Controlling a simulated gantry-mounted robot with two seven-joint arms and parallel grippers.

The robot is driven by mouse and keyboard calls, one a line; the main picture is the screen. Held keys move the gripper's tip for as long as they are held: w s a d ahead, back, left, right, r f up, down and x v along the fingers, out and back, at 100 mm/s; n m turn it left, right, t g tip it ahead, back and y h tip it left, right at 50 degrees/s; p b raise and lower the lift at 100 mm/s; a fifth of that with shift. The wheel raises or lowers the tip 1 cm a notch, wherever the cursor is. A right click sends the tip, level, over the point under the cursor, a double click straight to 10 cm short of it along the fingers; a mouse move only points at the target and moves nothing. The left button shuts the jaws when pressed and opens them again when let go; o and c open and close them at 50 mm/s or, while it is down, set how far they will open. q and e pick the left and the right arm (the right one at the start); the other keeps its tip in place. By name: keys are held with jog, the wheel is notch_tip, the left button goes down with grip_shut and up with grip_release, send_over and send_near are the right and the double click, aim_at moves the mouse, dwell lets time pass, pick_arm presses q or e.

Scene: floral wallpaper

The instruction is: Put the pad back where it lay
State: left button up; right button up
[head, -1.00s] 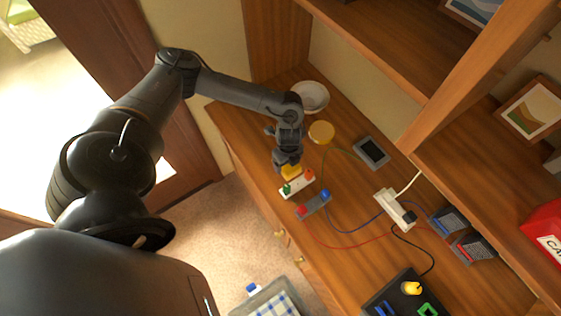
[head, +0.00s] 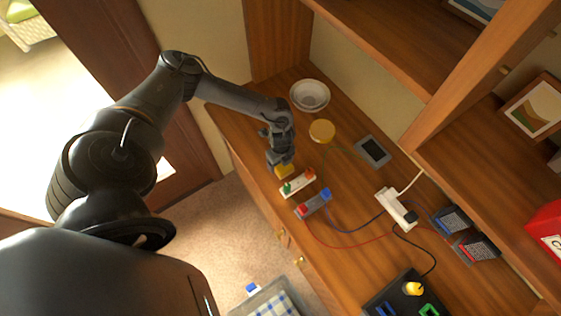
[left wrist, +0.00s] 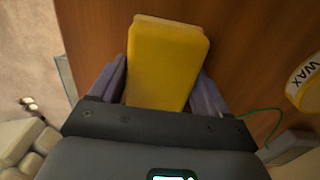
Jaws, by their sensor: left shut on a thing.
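A yellow block-shaped pad (left wrist: 165,62) fills the space between the fingers of my left gripper (left wrist: 160,95) in the left wrist view. In the head view my left gripper (head: 281,163) is shut on this pad (head: 284,172) near the front left part of the wooden desk top (head: 345,265). The pad is just behind and left of a white strip (head: 297,186) with green and red ends. I cannot tell whether the pad touches the wood. My right gripper is in neither view.
A yellow wax tin (head: 322,131) and a white bowl (head: 310,95) stand behind the gripper. A grey strip with red and blue ends (head: 313,204), a power strip (head: 396,208) and cables lie to the right. A grey flat device (head: 373,151) lies towards the wall.

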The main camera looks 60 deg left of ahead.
pick_arm(q)
jog(key=shift+f, duration=0.1)
jog(key=o, duration=1)
